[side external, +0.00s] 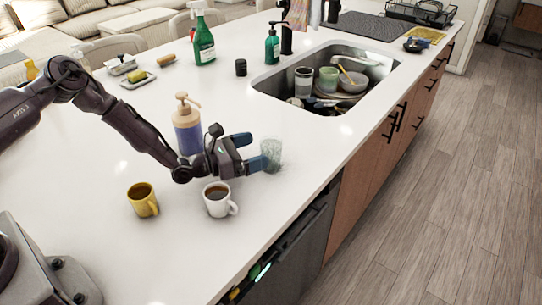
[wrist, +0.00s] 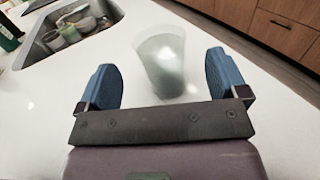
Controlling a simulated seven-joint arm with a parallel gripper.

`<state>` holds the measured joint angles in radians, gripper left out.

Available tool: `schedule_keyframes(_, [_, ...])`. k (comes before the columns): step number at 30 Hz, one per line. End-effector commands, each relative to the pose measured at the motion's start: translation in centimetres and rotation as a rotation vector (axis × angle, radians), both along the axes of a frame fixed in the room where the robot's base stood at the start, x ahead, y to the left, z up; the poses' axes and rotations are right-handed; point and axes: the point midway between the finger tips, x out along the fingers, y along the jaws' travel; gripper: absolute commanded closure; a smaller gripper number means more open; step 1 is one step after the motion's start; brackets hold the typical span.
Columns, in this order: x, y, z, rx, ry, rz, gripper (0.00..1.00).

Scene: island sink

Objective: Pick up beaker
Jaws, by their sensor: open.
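The beaker (side external: 271,154) is a clear, slightly greenish glass standing upright on the white counter. In the wrist view the beaker (wrist: 163,62) is ahead of and between the two blue fingertips, with counter visible on both sides of it. My gripper (side external: 253,152) is low over the counter, open and empty, with its fingers pointing at the beaker. In the wrist view my gripper (wrist: 163,80) shows its fingers spread wider than the beaker. From the side view I cannot tell whether a fingertip touches the glass.
A white coffee mug (side external: 219,206) and a yellow mug (side external: 143,203) stand in front of my arm. A pump bottle (side external: 187,128) stands just behind my wrist. The sink (side external: 286,80) holds several dishes. The counter's right edge (side external: 305,218) is near the beaker.

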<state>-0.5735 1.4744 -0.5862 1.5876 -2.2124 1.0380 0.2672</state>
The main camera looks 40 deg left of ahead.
Motion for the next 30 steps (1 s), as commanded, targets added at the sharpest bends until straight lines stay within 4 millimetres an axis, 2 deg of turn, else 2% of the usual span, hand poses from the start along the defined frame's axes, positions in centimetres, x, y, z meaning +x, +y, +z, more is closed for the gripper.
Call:
schedule_keyframes(12, [4.3, -2.2, 0.1, 0.0, -0.001, 0.0, 0.08])
schedule_keyframes(21, [4.7, -2.3, 0.1, -0.001, 0.0, 0.0, 0.08])
schedule_keyframes(23, [4.7, -2.3, 0.1, -0.001, 0.0, 0.0, 0.2])
schedule_keyframes(28, [4.6, -2.3, 0.1, 0.0, 0.0, 0.0, 0.59])
schedule_keyframes(30, [4.7, -2.3, 0.1, 0.0, -0.001, 0.0, 0.62])
